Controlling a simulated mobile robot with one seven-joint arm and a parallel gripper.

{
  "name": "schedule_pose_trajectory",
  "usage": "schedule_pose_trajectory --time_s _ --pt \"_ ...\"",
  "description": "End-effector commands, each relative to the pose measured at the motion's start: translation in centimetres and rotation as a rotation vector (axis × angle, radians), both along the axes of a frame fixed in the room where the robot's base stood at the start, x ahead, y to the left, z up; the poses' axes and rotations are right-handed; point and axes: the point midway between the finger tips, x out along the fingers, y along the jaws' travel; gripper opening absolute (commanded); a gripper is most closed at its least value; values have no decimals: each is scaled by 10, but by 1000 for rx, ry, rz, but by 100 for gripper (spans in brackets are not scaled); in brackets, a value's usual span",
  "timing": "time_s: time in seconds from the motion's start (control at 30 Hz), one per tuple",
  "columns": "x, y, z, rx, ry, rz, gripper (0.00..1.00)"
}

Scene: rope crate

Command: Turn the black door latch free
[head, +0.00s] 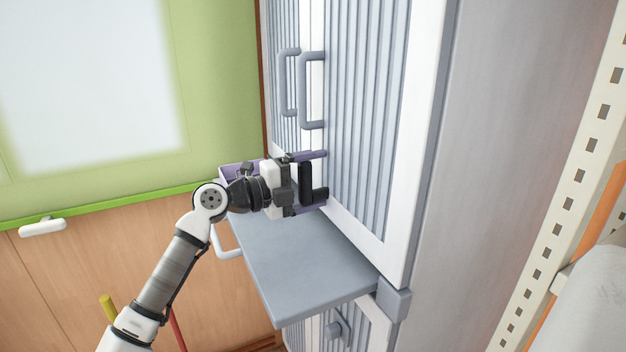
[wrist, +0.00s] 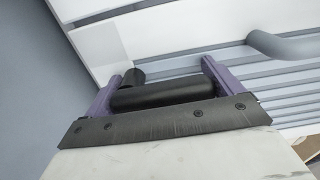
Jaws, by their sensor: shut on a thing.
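The black door latch shows in the head view (head: 305,182) as a dark upright bar with a short stub toward the white door frame. In the wrist view the latch (wrist: 160,92) is a black round bar lying crosswise, with a shorter black stub behind its left end. My gripper (head: 309,180) is at the lower left edge of the tall cabinet door (head: 362,110). Its two purple fingers stand at the two ends of the bar and are shut on it, as the wrist view (wrist: 160,84) also shows. The stub's meeting with the door is partly hidden.
Two grey bar handles (head: 303,95) stick out above my gripper. A grey shelf (head: 300,265) juts out below it, with a purple container (head: 229,172) behind my wrist. A perforated rack post (head: 548,235) stands at the right.

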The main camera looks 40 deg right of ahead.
Motion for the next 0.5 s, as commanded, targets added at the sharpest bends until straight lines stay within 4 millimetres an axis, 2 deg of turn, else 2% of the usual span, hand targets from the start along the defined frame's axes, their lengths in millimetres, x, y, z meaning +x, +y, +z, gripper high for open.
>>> schedule_pose_trajectory --time_s 0.3,0.33,0.37,0.5 --pt "2 1 1 0 10 5 42" --pt "2 1 1 -1 11 5 96" --pt "2 1 1 -1 10 4 99" --pt "1 1 1 0 8 3 100"
